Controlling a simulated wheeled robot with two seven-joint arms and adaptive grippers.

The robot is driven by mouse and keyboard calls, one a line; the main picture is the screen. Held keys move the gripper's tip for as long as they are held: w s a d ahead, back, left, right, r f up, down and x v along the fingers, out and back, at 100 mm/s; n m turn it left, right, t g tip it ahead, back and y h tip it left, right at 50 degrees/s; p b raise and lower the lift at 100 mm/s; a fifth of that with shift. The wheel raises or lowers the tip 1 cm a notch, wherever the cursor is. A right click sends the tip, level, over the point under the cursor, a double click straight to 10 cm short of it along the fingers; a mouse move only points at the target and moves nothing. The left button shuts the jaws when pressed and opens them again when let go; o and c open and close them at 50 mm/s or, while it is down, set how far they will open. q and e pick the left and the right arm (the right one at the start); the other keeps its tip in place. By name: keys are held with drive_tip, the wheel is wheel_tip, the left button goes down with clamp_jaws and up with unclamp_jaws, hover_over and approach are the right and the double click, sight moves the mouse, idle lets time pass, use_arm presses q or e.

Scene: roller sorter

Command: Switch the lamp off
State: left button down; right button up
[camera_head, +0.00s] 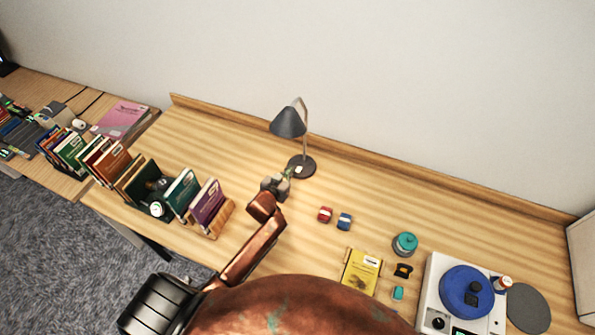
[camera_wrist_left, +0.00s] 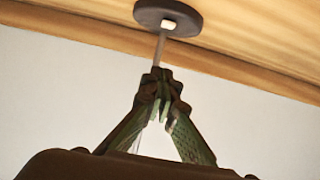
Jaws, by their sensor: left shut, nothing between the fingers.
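A dark grey desk lamp (camera_head: 288,123) stands near the back edge of the table, with its cone shade tipped down on a thin bent pole. Its round dark base (camera_head: 307,165) carries a small pale switch (camera_head: 298,169). In the left wrist view the lamp base (camera_wrist_left: 148,15) is at the top, with the white switch (camera_wrist_left: 169,25) on it. My left gripper (camera_head: 288,173) is shut and empty just beside the base, on its near left side. Its fingertips (camera_wrist_left: 160,93) appear below the switch in the wrist view, apart from it. I cannot tell whether the lamp is lit. My right gripper is not in view.
Books in a wooden rack (camera_head: 221,220) stand left of my arm. A red block (camera_head: 325,214) and a blue block (camera_head: 344,221) lie right of the gripper. A yellow book (camera_head: 361,271), teal jar (camera_head: 405,243) and white device (camera_head: 433,290) lie further right.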

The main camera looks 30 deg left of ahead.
use_arm(q)
hover_over(296, 175)
drive_tip(key=f, duration=0.1)
drive_tip(key=w+f, duration=0.1)
drive_tip(key=shift+f, duration=0.4)
drive_tip(key=f, duration=0.1)
drive_tip(key=s+f, duration=0.1)
drive_tip(key=shift+f, duration=0.35)
drive_tip(key=shift+d+f, duration=0.1)
drive_tip(key=shift+f, duration=0.45)
